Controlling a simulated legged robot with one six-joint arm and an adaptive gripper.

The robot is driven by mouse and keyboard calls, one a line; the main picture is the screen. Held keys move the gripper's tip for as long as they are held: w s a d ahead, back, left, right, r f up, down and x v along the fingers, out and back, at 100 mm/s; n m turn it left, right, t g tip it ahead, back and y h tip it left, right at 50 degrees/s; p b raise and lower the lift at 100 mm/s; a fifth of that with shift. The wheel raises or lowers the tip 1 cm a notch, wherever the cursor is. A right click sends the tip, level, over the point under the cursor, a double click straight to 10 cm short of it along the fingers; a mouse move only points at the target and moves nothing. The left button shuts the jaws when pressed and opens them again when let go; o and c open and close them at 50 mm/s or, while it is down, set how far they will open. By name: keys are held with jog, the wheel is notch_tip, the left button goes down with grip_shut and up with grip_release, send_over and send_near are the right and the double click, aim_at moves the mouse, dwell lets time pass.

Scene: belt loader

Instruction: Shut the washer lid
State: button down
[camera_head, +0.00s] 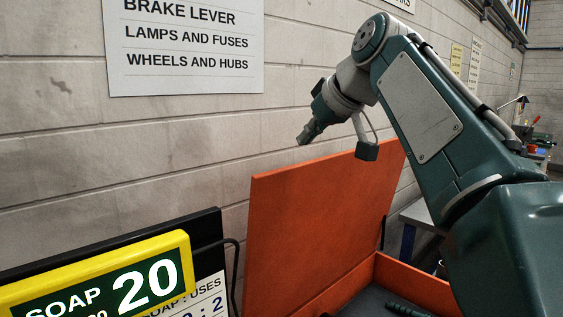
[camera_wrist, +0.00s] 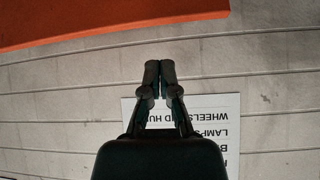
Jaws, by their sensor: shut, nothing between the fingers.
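The orange washer lid (camera_head: 315,220) stands raised, close to the block wall, in the head view. It is hinged to an orange washer box (camera_head: 418,284), whose dark inside partly shows at the bottom. My gripper (camera_head: 304,138) is above the lid's top edge, apart from it, with its fingers pointing down and left. In the wrist view, my gripper's fingertips (camera_wrist: 160,68) are together and empty. The lid's orange edge (camera_wrist: 100,20) crosses the top of that view, beyond the fingertips.
A yellow-framed soap sign (camera_head: 100,280) and a dark panel (camera_head: 205,240) stand at the lower left. A white wall sign (camera_head: 185,45) hangs above and also shows upside down in the wrist view (camera_wrist: 205,130). A bench (camera_head: 415,215) stands right of the lid.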

jog(key=shift+n+y, duration=0.4)
jog(key=shift+n, duration=0.3)
jog(key=shift+s+a+x, duration=0.1)
jog(key=shift+s+x, duration=0.05)
jog(key=shift+x, duration=1.3)
jog(key=shift+s+a+x, duration=0.1)
jog(key=shift+x, duration=1.3)
jog(key=shift+s+a+x, duration=0.1)
jog(key=shift+s+x, duration=0.05)
jog(key=shift+x, duration=1.3)
